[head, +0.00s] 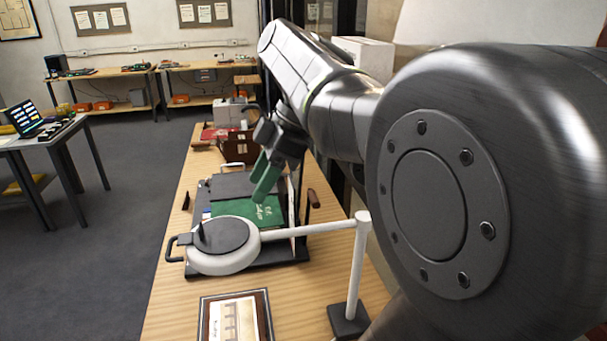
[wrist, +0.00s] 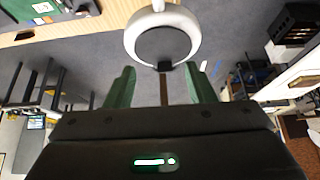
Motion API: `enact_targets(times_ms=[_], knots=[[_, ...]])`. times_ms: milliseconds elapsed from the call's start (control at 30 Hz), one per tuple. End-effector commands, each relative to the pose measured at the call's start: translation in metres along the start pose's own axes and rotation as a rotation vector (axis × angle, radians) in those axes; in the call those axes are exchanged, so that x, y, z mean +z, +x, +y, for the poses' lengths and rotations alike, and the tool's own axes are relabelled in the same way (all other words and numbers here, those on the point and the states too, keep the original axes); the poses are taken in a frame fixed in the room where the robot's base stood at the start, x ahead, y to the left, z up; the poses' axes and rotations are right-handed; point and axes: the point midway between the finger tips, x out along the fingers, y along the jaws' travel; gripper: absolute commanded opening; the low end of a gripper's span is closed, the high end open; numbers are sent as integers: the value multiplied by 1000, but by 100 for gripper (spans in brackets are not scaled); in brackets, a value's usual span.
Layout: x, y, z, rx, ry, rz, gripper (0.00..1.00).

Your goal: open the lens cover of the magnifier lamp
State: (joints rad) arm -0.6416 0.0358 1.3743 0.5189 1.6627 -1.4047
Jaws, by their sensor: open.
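The magnifier lamp has a round white head (head: 222,262) carried by a white arm from a post at the right. A dark round lens cover (head: 222,236) lies flat over the lens, with a small dark tab at its left. In the wrist view the white lamp ring (wrist: 132,38) shows beyond my fingers, with the cover (wrist: 163,46) inside it and a black tab (wrist: 165,66) at its lower edge. My gripper (head: 260,190) has green fingers, open and empty. In the head view it appears behind the lamp head; in the wrist view the tab appears between the fingertips. Contact is not visible.
A dark tray with a green book (head: 250,209) lies under and behind the lamp. A framed picture (head: 235,318) lies in front. The lamp's post (head: 357,268) and base (head: 348,320) stand at the right. A brown box (head: 240,150) is farther back.

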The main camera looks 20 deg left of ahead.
Motion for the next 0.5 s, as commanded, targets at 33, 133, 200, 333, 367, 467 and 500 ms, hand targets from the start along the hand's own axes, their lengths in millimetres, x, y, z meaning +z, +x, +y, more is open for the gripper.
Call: enact_targets(times_ms=[33,133,200,333,367,467,500], knots=[[-5,-8,0,4,-3,0,49],[-14,-26,1,4,-3,0,49],[-21,-38,1,4,-2,0,49],[-31,-57,0,3,-1,0,49],[-33,-60,0,2,0,0,49],[-37,-68,0,1,-1,0,49],[-38,-70,0,1,-1,0,49]])
